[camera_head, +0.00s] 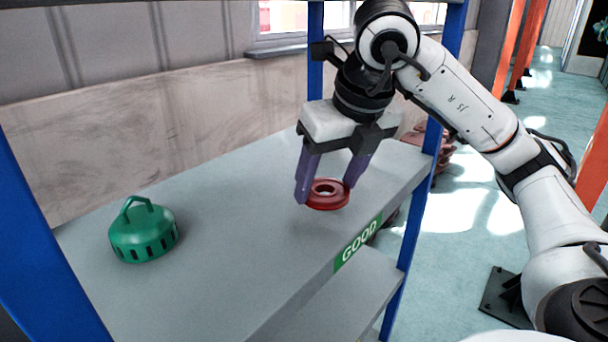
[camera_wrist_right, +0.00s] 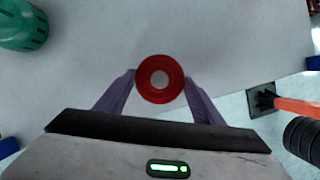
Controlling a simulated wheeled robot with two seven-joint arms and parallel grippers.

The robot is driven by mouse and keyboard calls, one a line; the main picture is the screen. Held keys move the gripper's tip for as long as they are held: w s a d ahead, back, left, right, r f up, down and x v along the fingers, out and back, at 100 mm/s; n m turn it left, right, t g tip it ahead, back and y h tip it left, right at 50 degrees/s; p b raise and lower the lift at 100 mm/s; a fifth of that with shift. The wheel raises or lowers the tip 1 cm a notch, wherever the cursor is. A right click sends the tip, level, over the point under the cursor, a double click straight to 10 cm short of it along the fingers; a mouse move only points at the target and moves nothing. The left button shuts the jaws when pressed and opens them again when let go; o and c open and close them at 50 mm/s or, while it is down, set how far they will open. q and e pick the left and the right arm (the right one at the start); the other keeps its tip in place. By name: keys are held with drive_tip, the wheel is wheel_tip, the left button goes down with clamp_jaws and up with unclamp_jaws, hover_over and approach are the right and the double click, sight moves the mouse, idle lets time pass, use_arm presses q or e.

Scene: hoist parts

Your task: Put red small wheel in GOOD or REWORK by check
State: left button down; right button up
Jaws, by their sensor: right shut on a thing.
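The red small wheel (camera_head: 328,195) is a flat ring with a hole in its middle. My right gripper (camera_head: 326,190) is shut on it, with one purple finger on each side. The wheel is close over the grey shelf that bears a green GOOD label (camera_head: 358,243) on its front edge; I cannot tell whether it touches the shelf. In the right wrist view the wheel (camera_wrist_right: 160,79) sits between the fingertips, seen face on. My left gripper is not in view. No REWORK label shows.
A green slotted part with a handle (camera_head: 143,230) stands on the left of the grey shelf (camera_head: 226,262). Blue posts (camera_head: 418,190) frame the shelf. A lower shelf lies below. The shelf between the green part and the wheel is clear.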

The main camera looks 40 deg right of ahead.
drive_tip(key=w, duration=0.1)
drive_tip(key=w+d, duration=0.1)
drive_tip(key=w, duration=0.1)
drive_tip(key=w+p, duration=0.1)
drive_tip(key=w, duration=0.1)
drive_tip(key=shift+w+d+r, duration=0.15)
drive_tip(key=shift+d, duration=0.15)
drive_tip(key=shift+w+d, duration=0.2)
drive_tip(key=shift+w, duration=0.35)
drive_tip(key=x, duration=0.3)
drive_tip(key=shift+s, duration=0.25)
drive_tip(key=shift+f, duration=0.45)
drive_tip(key=shift+a, duration=0.1)
drive_tip(key=shift+f, duration=0.1)
drive_tip(key=o, duration=1.5)
